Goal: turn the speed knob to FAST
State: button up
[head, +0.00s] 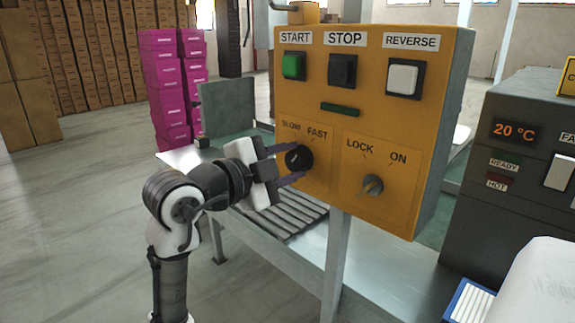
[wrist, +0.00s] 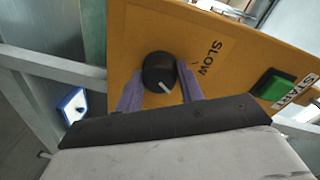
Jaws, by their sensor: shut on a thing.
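The speed knob (head: 299,157) is a round black dial on the yellow control panel (head: 330,205), below the SLOW label (head: 290,125) and the FAST label (head: 317,132). In the wrist view the knob (wrist: 158,70) shows a white pointer line toward the lower right of the picture. The SLOW label (wrist: 210,57) lies to its right there; I cannot read FAST in that view. My gripper (head: 288,165) faces the panel from the left. Its two purple fingers (wrist: 160,88) are shut on the knob, one on each side.
The LOCK/ON switch (head: 372,186) is on the panel right of the speed knob. The green START (head: 293,65), black STOP (head: 342,70) and white REVERSE (head: 403,79) buttons are above. A metal bench (head: 370,260) runs below. A dark control unit (head: 520,160) stands at right.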

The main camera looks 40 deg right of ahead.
jog(key=o, duration=1)
jog(key=shift+a, duration=0.1)
jog(key=a, duration=0.4)
jog(key=a+b, duration=0.1)
jog(key=a, duration=0.4)
jog(key=a+r, duration=0.1)
jog(key=a, duration=0.3)
jog(key=shift+s+a, duration=0.3)
jog(key=shift+s, duration=0.1)
